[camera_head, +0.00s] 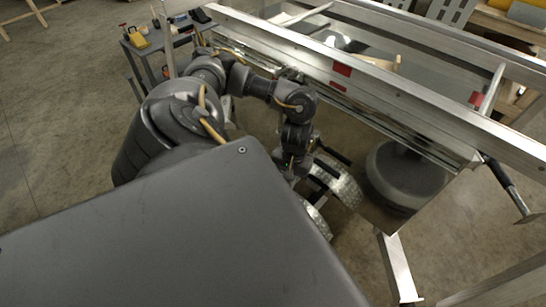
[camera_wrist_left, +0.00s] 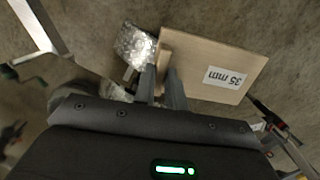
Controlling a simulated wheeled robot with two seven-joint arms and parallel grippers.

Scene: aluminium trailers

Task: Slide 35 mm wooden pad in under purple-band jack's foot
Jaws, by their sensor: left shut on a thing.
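The 35 mm wooden pad (camera_wrist_left: 215,58) is a flat pale board with a white label, seen upside down in the left wrist view. My left gripper (camera_wrist_left: 163,72) is shut on the pad at its left side, by a small raised wooden piece. The pad appears to be held over the concrete floor; its height is hard to tell. In the head view my left gripper (camera_head: 294,172) points down beside the trailer, and the pad is not distinguishable there. A dark jack-like post (camera_head: 505,185) with a flat foot stands at the right. I make out no purple band. My right gripper is out of view.
The aluminium trailer frame (camera_head: 350,75) runs diagonally above the arm. A tyre (camera_head: 405,175) and tread-plate guards (camera_head: 338,182) are close to the gripper's right. A tool cart (camera_head: 150,42) stands at the upper left. Open floor (camera_head: 60,120) lies left.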

